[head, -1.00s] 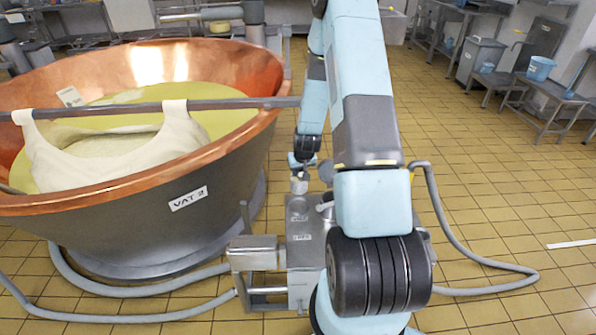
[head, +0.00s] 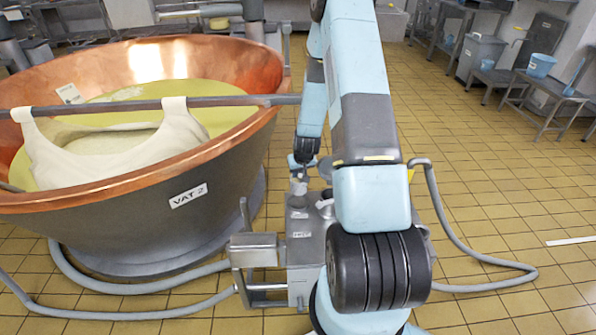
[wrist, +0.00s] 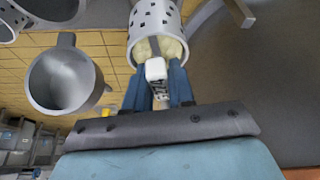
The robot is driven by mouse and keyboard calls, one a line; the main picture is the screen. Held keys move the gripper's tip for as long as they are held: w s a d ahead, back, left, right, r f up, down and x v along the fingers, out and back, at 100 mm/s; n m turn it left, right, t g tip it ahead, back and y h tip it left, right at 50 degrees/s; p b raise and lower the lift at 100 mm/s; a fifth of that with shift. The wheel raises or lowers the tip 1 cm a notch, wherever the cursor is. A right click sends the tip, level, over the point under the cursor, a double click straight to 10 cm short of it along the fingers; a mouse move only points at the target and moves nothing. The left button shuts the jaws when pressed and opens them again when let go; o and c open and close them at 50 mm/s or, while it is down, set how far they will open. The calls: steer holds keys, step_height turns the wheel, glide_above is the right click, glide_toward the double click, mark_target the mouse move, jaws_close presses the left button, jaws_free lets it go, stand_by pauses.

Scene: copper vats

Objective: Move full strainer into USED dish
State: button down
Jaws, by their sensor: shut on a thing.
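A pale perforated strainer (wrist: 163,14) hangs from my gripper (wrist: 158,72), with yellowish-white contents showing inside it. The blue fingers are shut on its handle, which carries a white tag. In the head view the strainer (head: 299,187) is small, just below my gripper (head: 303,163), over the steel cart (head: 308,255) beside the vat. I cannot tell whether it touches the cart top. Small labels on the cart are too small to read, so I cannot pick out the USED dish. My arm hides part of the cart.
A grey steel cup (wrist: 66,84) and another perforated vessel (wrist: 10,18) are left of the strainer in the wrist view. The copper vat (head: 230,165) labelled VAT 2 stands left of the cart. A hose (head: 437,215) loops right of it.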

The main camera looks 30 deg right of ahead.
steer(key=shift+f, duration=4.1)
stand_by(0.3)
steer(key=c, duration=0.9)
jaws_free()
steer(key=v, duration=1.3)
steer(key=shift+s+r, duration=0.15)
steer(key=shift+r, duration=0.15)
